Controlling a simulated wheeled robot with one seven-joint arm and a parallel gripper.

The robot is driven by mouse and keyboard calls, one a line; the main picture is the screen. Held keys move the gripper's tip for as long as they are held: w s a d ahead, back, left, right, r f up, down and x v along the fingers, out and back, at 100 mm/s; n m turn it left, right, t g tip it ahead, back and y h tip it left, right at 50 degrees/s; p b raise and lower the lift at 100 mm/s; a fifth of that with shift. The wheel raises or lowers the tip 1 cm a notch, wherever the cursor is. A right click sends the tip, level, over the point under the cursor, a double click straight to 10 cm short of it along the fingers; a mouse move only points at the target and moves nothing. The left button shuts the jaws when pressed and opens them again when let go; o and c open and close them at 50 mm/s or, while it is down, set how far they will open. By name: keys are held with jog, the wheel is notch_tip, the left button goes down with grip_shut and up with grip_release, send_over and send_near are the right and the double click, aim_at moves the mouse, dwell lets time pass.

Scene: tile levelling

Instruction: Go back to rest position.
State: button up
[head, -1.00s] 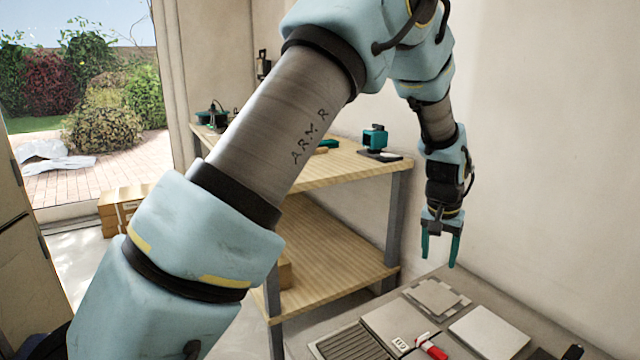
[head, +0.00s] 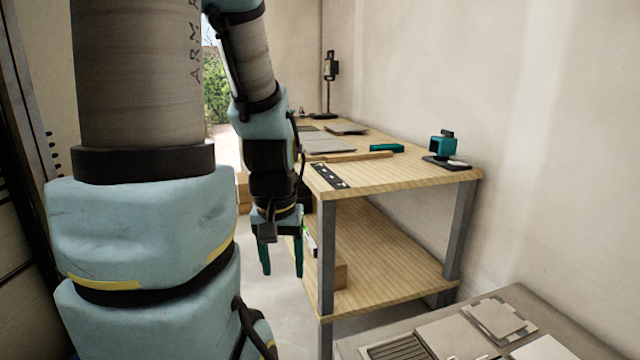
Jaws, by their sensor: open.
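My gripper (head: 282,262) hangs pointing down in the head view, left of the wooden workbench (head: 400,182). Its two teal fingers are apart, with nothing between them. It looks to be in front of the bench's left front leg or beside it; the exact gap is hard to tell. My arm fills the left of the view and hides much of what is behind it.
Tiles (head: 495,318) lie on a low grey surface (head: 560,335) at bottom right. A teal device (head: 443,145), a teal-handled tool (head: 386,148) and a black-marked strip (head: 330,177) lie on the bench top. A box (head: 341,275) sits on the lower shelf.

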notch_tip(320, 180, up, 17)
jog(key=p, duration=1.5)
jog(key=shift+f, duration=0.2)
jog(key=shift+w, duration=0.1)
